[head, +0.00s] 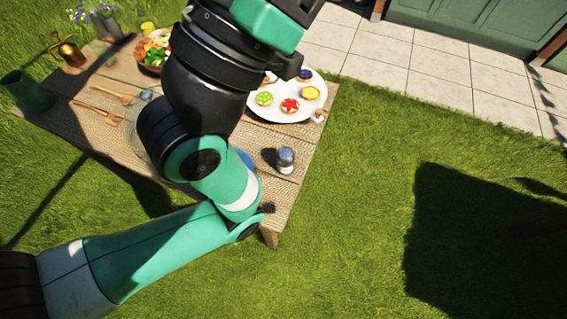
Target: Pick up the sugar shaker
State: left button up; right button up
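A small sugar shaker (286,160) with a greyish body stands upright near the right edge of the wooden table (285,192) in the head view. Nothing is touching it. My green and black arm reaches across the picture from the lower left and covers the middle of the table, to the left of the shaker. I cannot make out the fingers of my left gripper. My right gripper does not show.
A white plate (272,108) with several tarts lies behind the shaker. A salad bowl (154,66), wooden utensils (100,112), a green pot (26,92) and a brass can (70,54) are at the left. Open grass lies right of the table.

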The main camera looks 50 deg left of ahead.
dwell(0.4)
pick_arm(q)
jog(key=o, duration=0.7)
jog(key=shift+c, duration=0.2)
